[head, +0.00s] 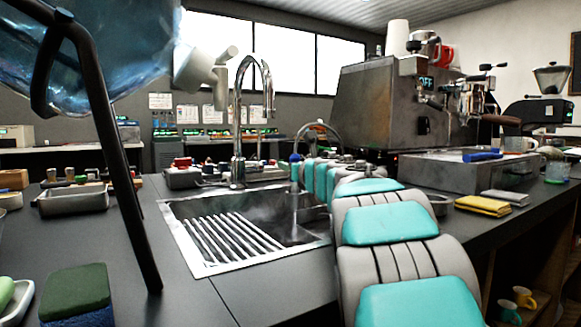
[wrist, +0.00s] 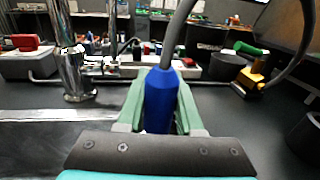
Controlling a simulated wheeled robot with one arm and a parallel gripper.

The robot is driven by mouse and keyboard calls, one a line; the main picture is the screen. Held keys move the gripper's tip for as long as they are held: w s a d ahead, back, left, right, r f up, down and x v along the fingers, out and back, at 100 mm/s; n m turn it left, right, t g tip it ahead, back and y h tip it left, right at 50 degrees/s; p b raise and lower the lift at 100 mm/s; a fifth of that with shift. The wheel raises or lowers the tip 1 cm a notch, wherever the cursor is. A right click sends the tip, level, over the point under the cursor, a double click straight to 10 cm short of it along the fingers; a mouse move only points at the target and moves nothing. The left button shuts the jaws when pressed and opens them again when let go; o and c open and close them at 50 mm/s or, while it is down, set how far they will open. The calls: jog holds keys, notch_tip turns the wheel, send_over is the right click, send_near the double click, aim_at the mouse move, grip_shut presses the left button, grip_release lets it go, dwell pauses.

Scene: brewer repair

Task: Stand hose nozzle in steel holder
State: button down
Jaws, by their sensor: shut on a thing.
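My gripper (wrist: 160,88) shows green fingers in the wrist view, closed on both sides of the blue hose nozzle (wrist: 160,104). The nozzle is upright and a grey hose (wrist: 178,35) rises from its top. In the head view the blue nozzle (head: 295,158) shows small at the far end of my arm, by the sink's right side, and the hose arches to the right. Its lower end is hidden. A round metal cup (head: 440,204) right of my arm may be the steel holder; I cannot tell. A dark cylinder (wrist: 306,138) stands at the wrist view's right edge.
The sink (head: 240,232) with a rack lies left of my arm, with a chrome faucet (head: 238,130) behind it. The espresso machine (head: 385,105) stands at the back right. Folded cloths (head: 484,205) lie on the right counter.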

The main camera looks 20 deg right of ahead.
jog(key=shift+f+b, duration=0.6)
jog(key=shift+f, duration=0.2)
grip_release()
jog(key=shift+w+f, duration=0.1)
jog(key=shift+f, duration=0.2)
jog(key=shift+r, duration=0.15)
notch_tip(320, 180, up, 8)
jog(key=p, duration=0.6)
jog(key=shift+r+p, duration=0.15)
jog(key=shift+p, duration=0.2)
dwell(0.6)
